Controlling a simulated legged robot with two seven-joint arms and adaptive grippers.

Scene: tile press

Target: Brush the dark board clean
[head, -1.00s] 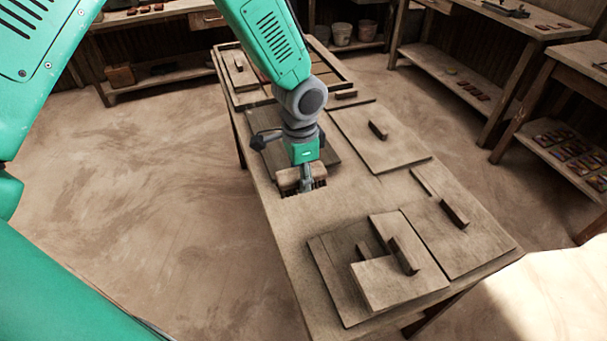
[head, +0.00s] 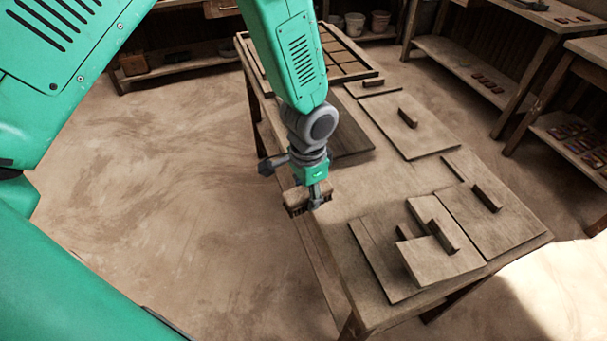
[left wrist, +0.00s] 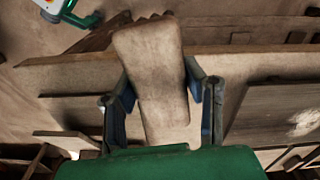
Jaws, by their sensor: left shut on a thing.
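My left gripper (head: 316,200) is shut on a wooden brush (head: 297,198) with dark bristles pointing down. In the left wrist view the brush's pale, worn back (left wrist: 150,75) lies between the two fingers. In the head view the brush shows at the table's left edge, in front of the dark board. The dark board (head: 350,137) lies flat on the table, partly hidden by my left arm. In the left wrist view the board (left wrist: 262,112) is at the right, with a pale dusty patch (left wrist: 304,123) on it. My right gripper is not in view.
The long wooden table (head: 345,205) holds flat boards with grip blocks, such as one behind (head: 405,130) and a stacked one in front (head: 445,262). A framed grid (head: 350,68) lies at the far end. Shelves line the walls. The floor on the left (head: 180,200) is clear.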

